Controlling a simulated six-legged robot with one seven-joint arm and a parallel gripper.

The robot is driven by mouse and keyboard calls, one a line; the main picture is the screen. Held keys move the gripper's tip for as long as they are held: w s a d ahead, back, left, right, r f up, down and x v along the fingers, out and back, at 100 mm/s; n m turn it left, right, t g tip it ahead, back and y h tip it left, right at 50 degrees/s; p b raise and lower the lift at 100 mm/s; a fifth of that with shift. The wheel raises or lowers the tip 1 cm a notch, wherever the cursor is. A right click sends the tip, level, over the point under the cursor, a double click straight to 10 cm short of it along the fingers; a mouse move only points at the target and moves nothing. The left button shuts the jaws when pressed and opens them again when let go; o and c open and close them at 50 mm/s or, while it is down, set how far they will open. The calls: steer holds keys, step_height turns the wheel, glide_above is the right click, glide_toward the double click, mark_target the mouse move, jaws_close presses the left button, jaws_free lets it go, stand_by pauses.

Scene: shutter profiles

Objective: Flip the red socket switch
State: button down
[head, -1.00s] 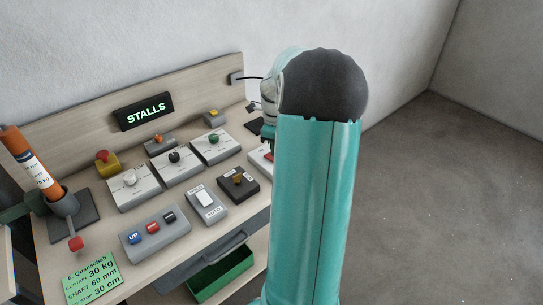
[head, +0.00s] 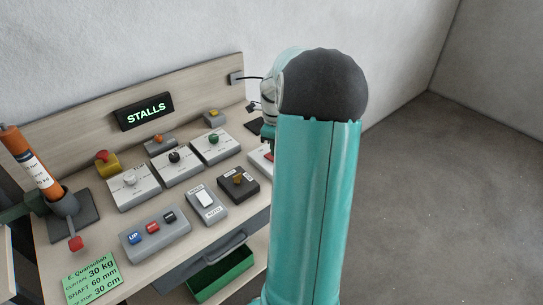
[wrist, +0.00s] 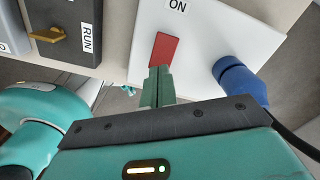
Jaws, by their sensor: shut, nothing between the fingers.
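The red socket switch (wrist: 164,49) is a red rocker on a white plate (wrist: 212,38) marked ON, in the wrist view. My gripper (wrist: 159,72) is shut and empty, with its green fingertips at the lower edge of the red rocker. Whether they touch it I cannot tell. In the head view a red bit of the switch (head: 269,156) shows at the edge of my arm, which hides most of the white plate and the gripper.
A blue plug (wrist: 238,80) with a black cable sits right of the switch. A black box with a yellow knob (wrist: 47,34) marked RUN is at the left. In the head view, several control boxes, an UP button box (head: 154,231) and a green drawer (head: 222,272) are left of my arm.

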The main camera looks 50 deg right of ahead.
steer(key=shift+f, duration=1.05)
stand_by(0.6)
steer(key=shift+r, duration=3.45)
